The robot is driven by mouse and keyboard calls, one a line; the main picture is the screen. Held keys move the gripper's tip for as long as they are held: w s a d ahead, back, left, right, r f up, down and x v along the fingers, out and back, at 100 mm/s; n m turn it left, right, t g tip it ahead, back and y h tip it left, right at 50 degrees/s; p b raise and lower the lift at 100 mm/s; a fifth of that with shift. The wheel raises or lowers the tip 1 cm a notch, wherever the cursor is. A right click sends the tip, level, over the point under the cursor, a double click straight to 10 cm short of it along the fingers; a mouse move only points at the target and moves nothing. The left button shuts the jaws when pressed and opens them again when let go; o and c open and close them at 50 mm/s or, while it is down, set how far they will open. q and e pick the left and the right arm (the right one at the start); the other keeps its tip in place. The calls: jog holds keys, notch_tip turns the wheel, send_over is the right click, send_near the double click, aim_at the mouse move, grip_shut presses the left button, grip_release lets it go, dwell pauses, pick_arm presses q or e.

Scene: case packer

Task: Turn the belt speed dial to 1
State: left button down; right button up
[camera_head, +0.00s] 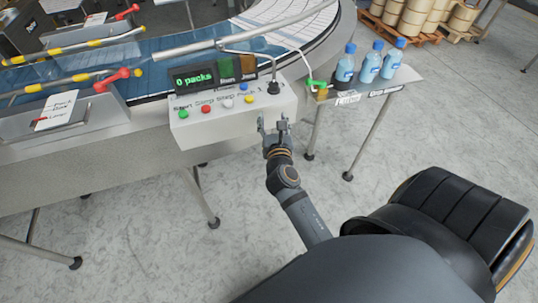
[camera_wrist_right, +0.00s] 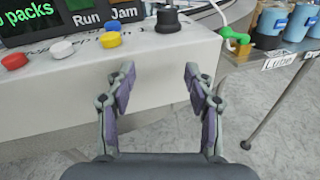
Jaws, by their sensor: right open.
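The belt speed dial appears to be the black knob (camera_head: 273,87) at the right end of the white control box (camera_head: 215,120). It also shows in the right wrist view (camera_wrist_right: 168,18), beyond and above the open fingers; its setting is too small to read. My right gripper (camera_head: 273,124) is open and empty, in front of the box's front face and below the knob, apart from it. Its two fingers show spread in the right wrist view (camera_wrist_right: 158,88). My left gripper is in neither view.
Green, red, blue and yellow buttons (camera_head: 249,99) sit left of the knob. A display (camera_head: 195,78) reads "0 packs". A side shelf (camera_head: 385,88) with blue-capped bottles (camera_head: 368,65) and a green-handled item (camera_head: 315,84) stands to the right.

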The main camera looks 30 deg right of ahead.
jog(key=s+a+f+m+g+y, duration=0.1)
jog(key=f+m, duration=0.1)
jog(key=f, duration=0.7)
jog(key=s+a+f+m+g+y+b, duration=0.1)
jog(key=f+m+g+y, duration=0.1)
jog(key=f, duration=0.7)
jog(key=s+a+f+m+g+y, duration=0.1)
jog(key=f+m, duration=0.3)
jog(key=f, duration=0.6)
jog(key=shift+s+a+g, duration=0.25)
jog(key=shift+s+g, duration=0.1)
jog(key=shift+g, duration=0.05)
